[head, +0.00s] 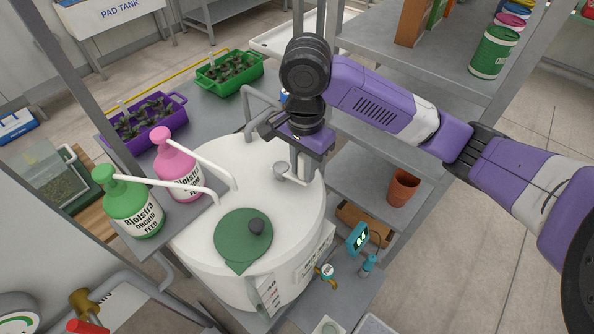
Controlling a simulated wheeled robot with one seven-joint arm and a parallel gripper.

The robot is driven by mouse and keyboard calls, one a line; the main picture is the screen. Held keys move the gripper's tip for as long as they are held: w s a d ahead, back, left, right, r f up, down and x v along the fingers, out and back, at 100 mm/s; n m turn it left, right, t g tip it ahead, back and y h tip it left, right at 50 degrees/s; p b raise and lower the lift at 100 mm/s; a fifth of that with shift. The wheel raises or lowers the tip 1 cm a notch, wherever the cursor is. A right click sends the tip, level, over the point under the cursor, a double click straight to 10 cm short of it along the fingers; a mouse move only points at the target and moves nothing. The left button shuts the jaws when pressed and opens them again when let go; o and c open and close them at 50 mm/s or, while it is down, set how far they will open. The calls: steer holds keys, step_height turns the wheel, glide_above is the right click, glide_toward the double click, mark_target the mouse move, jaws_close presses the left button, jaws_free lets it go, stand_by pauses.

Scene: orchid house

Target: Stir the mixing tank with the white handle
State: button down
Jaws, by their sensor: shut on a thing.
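The mixing tank (200,245) is a big white round drum in the middle of the head view. A dark green round lid (243,238) with a dark knob lies on its top. A small pale crank sits near the top's right rim, and the upright white handle (302,166) rises from its arm. My gripper (302,149) is above the tank's right rim, pointing down, and is shut on the upper end of this handle. The gripper's body hides its fingertips and the top of the handle.
Pink (178,172) and green (131,208) pump bottles stand left of the tank, their spouts reaching over its top. A bent grey pipe (247,108) rises behind it. Shelving (400,85) with a terracotta pot (403,188) is on the right. A teal meter (357,238) is at the front right.

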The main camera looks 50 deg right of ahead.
steer(key=shift+r, duration=0.1)
steer(key=shift+w+d, duration=0.45)
steer(key=shift+d, duration=0.35)
steer(key=shift+w+d, duration=0.45)
steer(key=shift+d, duration=0.3)
jaws_free()
step_height(320, 180, up, 9)
steer(key=shift+s, duration=0.1)
